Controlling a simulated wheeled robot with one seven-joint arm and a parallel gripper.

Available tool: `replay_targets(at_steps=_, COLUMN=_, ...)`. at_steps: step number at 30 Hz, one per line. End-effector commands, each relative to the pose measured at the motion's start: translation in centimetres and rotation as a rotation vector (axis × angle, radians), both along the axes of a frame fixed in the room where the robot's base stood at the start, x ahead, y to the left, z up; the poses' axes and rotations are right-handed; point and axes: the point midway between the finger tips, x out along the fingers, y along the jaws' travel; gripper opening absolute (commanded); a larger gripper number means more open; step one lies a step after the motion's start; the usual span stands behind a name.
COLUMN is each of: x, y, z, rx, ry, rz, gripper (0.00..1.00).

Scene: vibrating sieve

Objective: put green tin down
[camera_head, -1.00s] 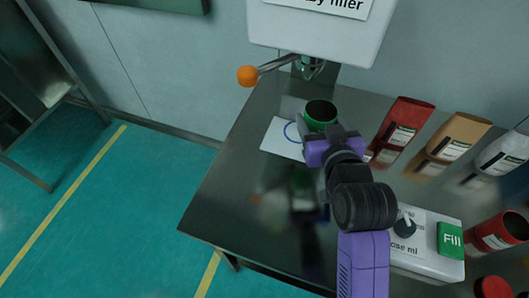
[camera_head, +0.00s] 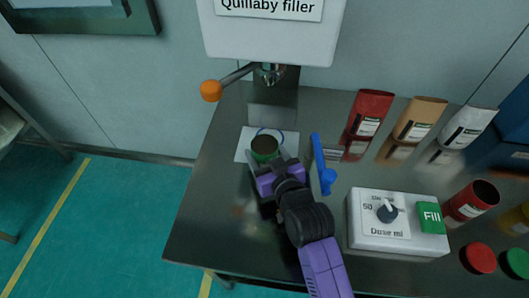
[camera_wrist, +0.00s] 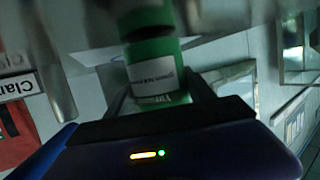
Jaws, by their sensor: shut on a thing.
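The green tin (camera_head: 264,148) is open-topped with a dark inside and stands upright, as far as I can tell, over a white card (camera_head: 246,142) with a blue ring on the metal table. My gripper (camera_head: 268,163) is shut on the tin from the near side. In the wrist view the tin (camera_wrist: 158,72), green with a white label, sits between the fingers (camera_wrist: 203,98). Its reflection shows in the tabletop. Whether its base touches the card is hidden.
The filler head (camera_head: 270,30) with an orange-knobbed lever (camera_head: 211,90) hangs behind. A blue tool (camera_head: 321,165) lies right of my gripper. A dose box (camera_head: 397,222) with a green Fill button stands further right.

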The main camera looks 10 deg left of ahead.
Motion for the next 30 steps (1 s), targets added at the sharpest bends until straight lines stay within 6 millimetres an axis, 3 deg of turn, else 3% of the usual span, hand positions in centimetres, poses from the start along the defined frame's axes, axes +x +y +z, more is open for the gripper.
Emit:
replay_targets(at_steps=12, x=0.04, y=-0.01, z=-0.66, rx=0.001, ry=-0.002, rz=0.000, gripper=0.22)
replay_targets(at_steps=13, x=0.03, y=-0.02, z=-0.66, rx=0.000, ry=-0.001, rz=-0.001, gripper=0.65)
replay_targets(at_steps=16, x=0.03, y=-0.02, z=-0.57, rx=0.000, ry=-0.001, rz=0.000, gripper=0.84)
replay_targets(at_steps=30, x=-0.61, y=-0.37, z=-0.06, rx=0.001, ry=-0.002, rz=-0.001, gripper=0.85)
